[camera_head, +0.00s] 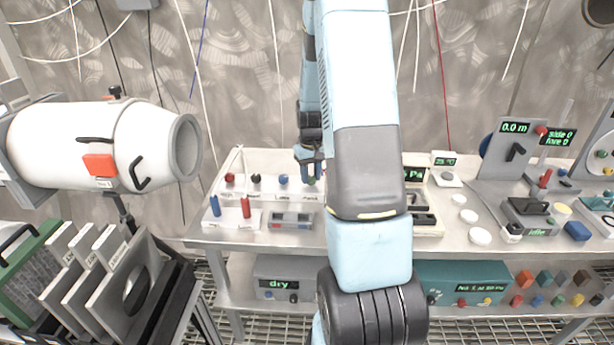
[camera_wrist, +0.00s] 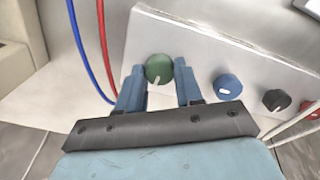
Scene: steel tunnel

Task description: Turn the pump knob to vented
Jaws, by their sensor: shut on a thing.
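A green round knob (camera_wrist: 158,70) with a white pointer line sits on a pale panel in the wrist view. Its pointer points down and slightly left in that view. My gripper (camera_wrist: 159,88) has one blue finger on each side of the knob and is shut on it. In the head view my gripper (camera_head: 310,168) is at the right end of a row of knobs, over the green knob (camera_head: 311,181), which is partly hidden. The small labels under the knobs are too blurred to read surely.
Beside it stand a blue knob (camera_wrist: 227,86), a black knob (camera_wrist: 275,100) and a red knob (camera_wrist: 311,109). Blue and red cables (camera_wrist: 102,45) run close to my fingers. My arm hides the table's middle.

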